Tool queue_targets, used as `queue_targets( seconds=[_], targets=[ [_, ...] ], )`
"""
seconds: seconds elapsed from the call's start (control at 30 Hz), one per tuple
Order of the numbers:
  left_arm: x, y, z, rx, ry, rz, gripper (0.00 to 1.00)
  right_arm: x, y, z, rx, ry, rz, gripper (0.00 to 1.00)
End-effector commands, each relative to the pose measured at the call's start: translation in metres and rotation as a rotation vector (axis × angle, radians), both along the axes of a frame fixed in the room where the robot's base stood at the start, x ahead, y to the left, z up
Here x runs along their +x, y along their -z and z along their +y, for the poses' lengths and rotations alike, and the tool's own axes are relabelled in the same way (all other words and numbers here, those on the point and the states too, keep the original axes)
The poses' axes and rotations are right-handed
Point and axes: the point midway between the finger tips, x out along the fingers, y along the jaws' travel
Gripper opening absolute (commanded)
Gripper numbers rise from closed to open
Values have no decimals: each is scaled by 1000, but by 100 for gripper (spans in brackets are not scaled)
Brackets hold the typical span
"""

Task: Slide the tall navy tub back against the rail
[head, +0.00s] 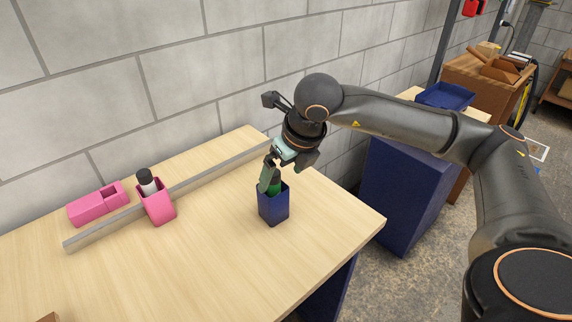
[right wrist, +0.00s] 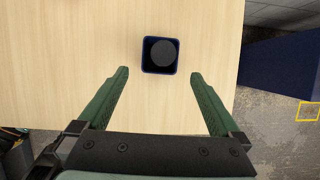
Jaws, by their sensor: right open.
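The tall navy tub (head: 273,208) stands upright on the table, in front of the grey rail (head: 185,187) with bare wood between them. In the right wrist view the tub (right wrist: 146,68) is seen from above, with a dark round top inside it. Something green shows at its mouth in the head view; I cannot tell whether that is its content or my finger. My right gripper (head: 269,177) points down over the tub. In its wrist view the gripper (right wrist: 158,75) is open, and the tub lies just beyond its fingertips, not clasped. My left gripper is out of view.
A pink tub (head: 158,211) holding a black-capped bottle (head: 147,181) stands at the rail's front, to the left. A pink container (head: 94,207) lies behind the rail. The table's (head: 215,260) front middle is clear; its right edge is near the navy tub.

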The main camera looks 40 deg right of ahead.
Motion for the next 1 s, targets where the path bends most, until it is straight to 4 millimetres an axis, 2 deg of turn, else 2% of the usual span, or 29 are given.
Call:
queue_targets(
  seconds=[0.3, 0.5, 0.7, 0.97, 1.0],
  targets=[
    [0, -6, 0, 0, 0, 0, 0, 23, 57, 1, 0, 1, 4, 100],
    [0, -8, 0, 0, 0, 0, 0, 33, 80, 1, 1, 1, 2, 100],
    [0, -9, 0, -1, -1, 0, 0, 37, 89, 1, 0, 0, 1, 100],
    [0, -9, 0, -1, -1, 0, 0, 37, 90, 1, 1, 0, 1, 100],
    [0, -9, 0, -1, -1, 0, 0, 37, 90, 1, 1, 0, 1, 96]
  ],
)
